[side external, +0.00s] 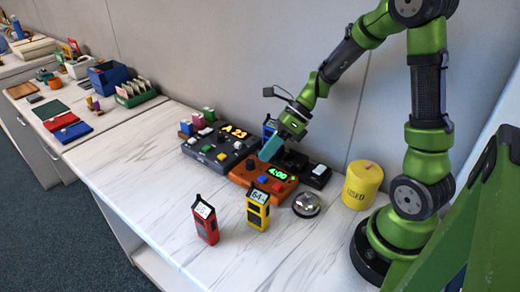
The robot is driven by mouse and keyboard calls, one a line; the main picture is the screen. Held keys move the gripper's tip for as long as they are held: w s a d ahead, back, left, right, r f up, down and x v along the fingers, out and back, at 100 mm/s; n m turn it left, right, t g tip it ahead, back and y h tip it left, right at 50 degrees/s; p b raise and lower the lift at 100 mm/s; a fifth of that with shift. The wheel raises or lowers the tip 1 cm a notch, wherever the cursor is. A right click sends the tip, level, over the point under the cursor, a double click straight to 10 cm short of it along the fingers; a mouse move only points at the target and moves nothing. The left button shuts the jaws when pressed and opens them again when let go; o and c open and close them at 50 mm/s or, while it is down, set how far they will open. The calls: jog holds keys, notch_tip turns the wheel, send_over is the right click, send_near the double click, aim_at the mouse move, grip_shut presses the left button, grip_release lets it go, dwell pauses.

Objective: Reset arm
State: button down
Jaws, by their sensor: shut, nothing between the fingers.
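My gripper (270,150) hangs over the back of the table, just above an orange device (258,183) with a lit green display. Its teal fingers are shut and nothing shows between them. My green arm bends over from its base at the right of the table. Whether the fingertips touch anything beneath them cannot be told from this view.
A dark grey device (212,155) with an orange display stands to the left. Red (206,222) and yellow (258,211) handheld units stand in front. A silver dome (307,204) and a yellow cylinder (362,185) stand near my base. The front left table is clear.

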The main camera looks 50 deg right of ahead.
jog(key=s+a+r+n+t+h, duration=0.2)
jog(key=s+r+n, duration=0.3)
jog(key=n, duration=0.7)
jog(key=s+a+r+n+t+h, duration=0.1)
jog(key=s+r+n+h, duration=0.3)
jog(key=r+n, duration=0.4)
jog(key=s+a+n, duration=0.1)
jog(key=n, duration=0.4)
jog(key=shift+s+r+n+t, duration=0.25)
jog(key=shift+r+n+t, duration=0.05)
jog(key=shift+r+t, duration=0.1)
jog(key=shift+a, duration=0.1)
